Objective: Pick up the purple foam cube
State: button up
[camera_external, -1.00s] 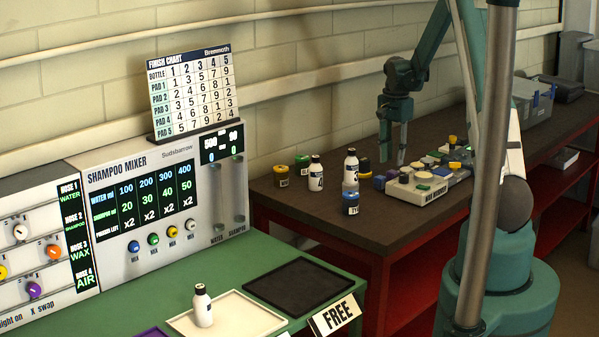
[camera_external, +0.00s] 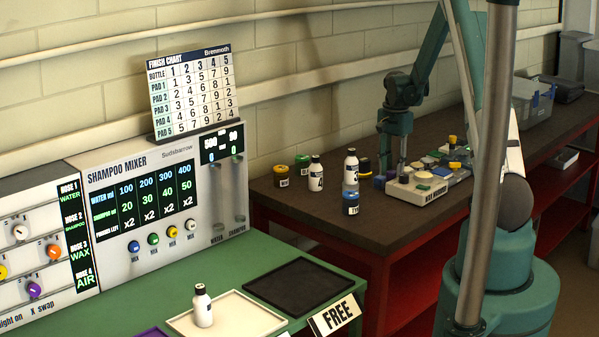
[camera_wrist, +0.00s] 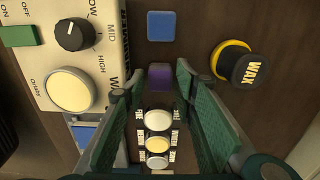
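The purple foam cube (camera_wrist: 160,76) shows in the wrist view, between the tips of my gripper (camera_wrist: 152,84). My gripper's green-padded fingers are spread, one on each side of the cube. I cannot tell whether either finger touches it. In the external view, my gripper (camera_external: 402,158) points down behind the white control box on the dark table. The purple cube is hard to make out there, partly hidden among the small items.
A blue cube (camera_wrist: 161,25) and a black WAX jar with a yellow ring (camera_wrist: 237,62) lie close by. The control box (camera_wrist: 108,50) with a black knob stands to the left. White bottles (camera_external: 316,174) and jars stand left of my gripper in the external view.

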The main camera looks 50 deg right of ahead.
aim_at(392, 171)
jog(key=shift+f, duration=0.85)
jog(key=shift+c, duration=0.5)
jog(key=c, duration=0.4)
jog(key=shift+o, duration=0.2)
jog(key=shift+r, duration=0.1)
jog(key=shift+r, duration=4.95)
